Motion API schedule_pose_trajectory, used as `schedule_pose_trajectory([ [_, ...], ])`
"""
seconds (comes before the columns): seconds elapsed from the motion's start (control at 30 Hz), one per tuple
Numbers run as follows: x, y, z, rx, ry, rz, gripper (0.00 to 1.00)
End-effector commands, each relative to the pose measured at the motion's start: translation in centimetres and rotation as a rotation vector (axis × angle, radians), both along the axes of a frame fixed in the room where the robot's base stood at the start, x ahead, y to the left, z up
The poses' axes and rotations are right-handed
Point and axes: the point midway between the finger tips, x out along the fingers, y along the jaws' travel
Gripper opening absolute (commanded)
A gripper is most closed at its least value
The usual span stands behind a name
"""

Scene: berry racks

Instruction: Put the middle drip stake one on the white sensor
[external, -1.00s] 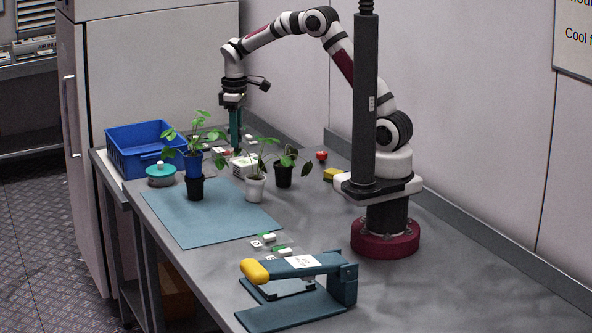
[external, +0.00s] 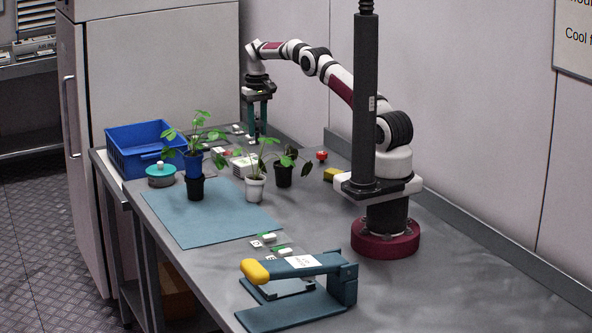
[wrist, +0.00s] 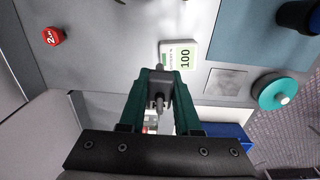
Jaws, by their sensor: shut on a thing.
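My gripper (external: 257,132) is up behind the plants near the back edge of the table, fingers pointing down. In the wrist view its green fingers (wrist: 158,78) are shut on a small grey piece with a metal pin (wrist: 159,99), which looks like a drip stake. In the external view this piece is too small to make out. A white box with a green-edged label reading 100 (wrist: 178,54), seemingly the white sensor, lies beyond the fingertips in the wrist view. It also shows in the external view (external: 240,167), below the gripper and partly behind leaves.
Potted plants stand in a blue pot (external: 193,165), a white pot (external: 255,189) and a black pot (external: 284,176). A blue crate (external: 128,160) and a teal round container (external: 160,178) are at the left. Small pieces lie along the back edge. A red knob (wrist: 53,36) is nearby.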

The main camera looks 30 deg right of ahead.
Motion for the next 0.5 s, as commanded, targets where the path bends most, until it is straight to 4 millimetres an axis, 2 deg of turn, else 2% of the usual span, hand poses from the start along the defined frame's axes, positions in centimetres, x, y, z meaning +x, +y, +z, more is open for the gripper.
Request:
schedule_pose_trajectory([
  [0.23, 0.1, 0.6, -4.0, 0.000, 0.001, -0.001, 0.00],
  [0.5, 0.2, 0.5, -4.4, 0.000, -0.001, 0.000, 0.00],
])
